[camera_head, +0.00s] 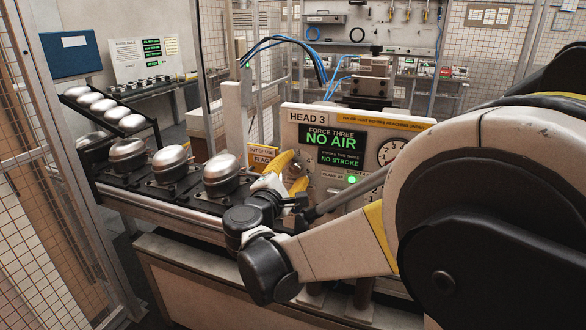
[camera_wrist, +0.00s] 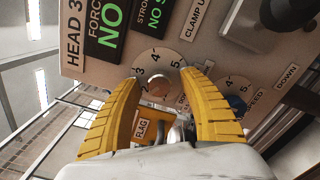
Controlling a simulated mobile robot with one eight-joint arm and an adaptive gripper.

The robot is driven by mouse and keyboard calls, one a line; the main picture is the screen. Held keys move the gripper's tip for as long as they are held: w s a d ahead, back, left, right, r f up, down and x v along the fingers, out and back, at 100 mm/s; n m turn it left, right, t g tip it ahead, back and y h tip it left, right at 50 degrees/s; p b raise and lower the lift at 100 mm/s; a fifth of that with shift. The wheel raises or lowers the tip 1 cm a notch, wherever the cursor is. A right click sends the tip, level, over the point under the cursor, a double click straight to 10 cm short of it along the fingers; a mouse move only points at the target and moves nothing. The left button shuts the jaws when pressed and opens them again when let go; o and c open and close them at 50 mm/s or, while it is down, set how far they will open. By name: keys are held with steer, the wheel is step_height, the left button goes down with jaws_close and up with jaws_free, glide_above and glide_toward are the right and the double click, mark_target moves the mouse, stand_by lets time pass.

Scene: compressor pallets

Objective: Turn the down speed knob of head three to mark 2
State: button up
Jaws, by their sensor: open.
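The head three panel (camera_head: 360,140) stands upright, reading "NO AIR" and "NO STROKE". In the wrist view it appears turned sideways. A copper-coloured knob (camera_wrist: 157,88) sits on a white dial with marks 2 to 5 showing. Where the knob points is too small to tell. My gripper (camera_wrist: 160,80) is open, its two yellow fingertips on either side of this knob; I cannot tell whether they touch it. My gripper (camera_head: 288,172) also shows in the head view, at the panel's left edge.
A blue knob (camera_wrist: 237,103) on a second dial sits close beside my right finger. Several silver domed compressors (camera_head: 222,172) stand in a row at left. Wire mesh fencing (camera_head: 35,200) bounds the left.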

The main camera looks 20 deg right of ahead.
steer(key=v, duration=1.1)
steer(key=shift+s+a, duration=0.15)
steer(key=shift+s, duration=0.1)
steer(key=w+d+m+p, duration=0.2)
steer(key=w+m, duration=0.1)
steer(key=m, duration=0.2)
steer(key=w+d+m+p, duration=0.2)
steer(key=w+m, duration=0.1)
steer(key=m, duration=0.2)
steer(key=w+d+m+p, duration=0.3)
steer(key=m, duration=0.3)
steer(key=shift+w+r, duration=0.1)
steer(key=shift+w, duration=0.1)
steer(key=shift+a, duration=0.1)
steer(key=shift+c, duration=0.3)
jaws_close()
